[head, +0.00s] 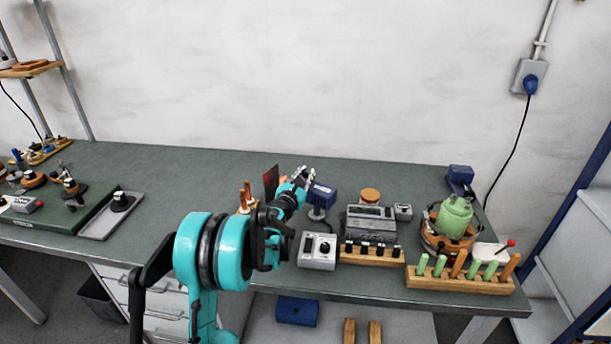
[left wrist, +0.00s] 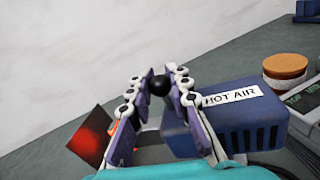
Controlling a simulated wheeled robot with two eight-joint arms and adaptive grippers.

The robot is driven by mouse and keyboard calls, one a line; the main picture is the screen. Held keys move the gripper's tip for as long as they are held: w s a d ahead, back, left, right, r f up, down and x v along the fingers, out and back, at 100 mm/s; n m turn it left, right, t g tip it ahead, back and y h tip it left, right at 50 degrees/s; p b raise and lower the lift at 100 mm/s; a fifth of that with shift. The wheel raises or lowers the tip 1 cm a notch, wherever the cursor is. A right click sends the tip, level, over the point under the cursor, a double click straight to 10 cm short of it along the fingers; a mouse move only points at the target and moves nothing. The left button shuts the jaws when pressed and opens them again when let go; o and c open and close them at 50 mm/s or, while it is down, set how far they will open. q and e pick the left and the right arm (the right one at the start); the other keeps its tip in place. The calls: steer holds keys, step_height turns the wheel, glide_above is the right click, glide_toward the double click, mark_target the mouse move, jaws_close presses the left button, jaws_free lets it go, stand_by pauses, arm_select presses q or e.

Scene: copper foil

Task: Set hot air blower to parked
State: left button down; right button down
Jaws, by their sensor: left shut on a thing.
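The hot air blower is a blue box (head: 321,194) on a stand behind the grey control box. In the left wrist view the blower (left wrist: 236,118) carries a white "HOT AIR" label. My left gripper (head: 306,175) reaches in from the left beside the blower's top. In the left wrist view my left gripper (left wrist: 160,88) is shut on a round black knob (left wrist: 160,84) just left of the blower. What the knob is joined to is hidden behind the fingers. My right gripper is in neither view.
A dark reddish plate (head: 271,181) stands left of the gripper, close to it. The grey control box (head: 317,251) with a knob sits in front. A grey machine (head: 370,222) and a green vessel (head: 454,216) stand to the right.

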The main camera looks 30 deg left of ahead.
arm_select(q)
steer(key=c, duration=1.4)
jaws_free()
steer(key=shift+w, duration=0.1)
steer(key=shift+o, duration=0.2)
steer(key=s, duration=1.2)
steer(key=shift+d, duration=0.45)
